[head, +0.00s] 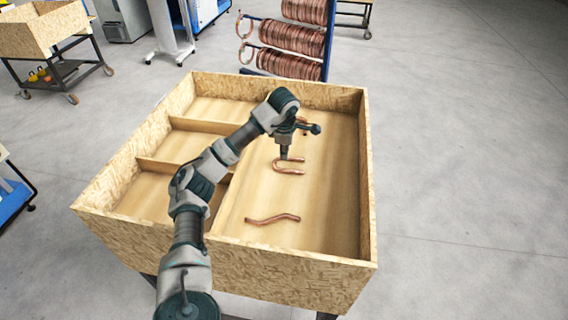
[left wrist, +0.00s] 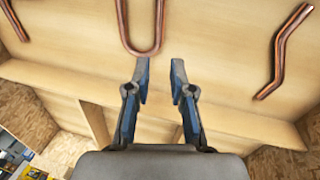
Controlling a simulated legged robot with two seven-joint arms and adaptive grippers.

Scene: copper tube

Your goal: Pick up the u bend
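The copper u bend (head: 288,170) lies flat in the large right compartment of the wooden crate. My left gripper (head: 284,154) points down just above it in the head view and partly covers it. In the left wrist view, the rounded end of the u bend (left wrist: 142,50) is just beyond the fingertips. My left gripper (left wrist: 160,68) is open with nothing between its fingers. Its gap lines up roughly with the right leg of the bend; the exact height above it is hard to judge. The far ends of the bend are cut off there. My right gripper is not in view.
An offset-bent copper tube (head: 272,218) lies nearer the crate's front wall. Another copper piece (head: 303,127) lies behind my arm, partly hidden. The crate (head: 230,262) has high chipboard walls and dividers on the left, with empty compartments. A rack of copper coils (head: 290,63) stands behind.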

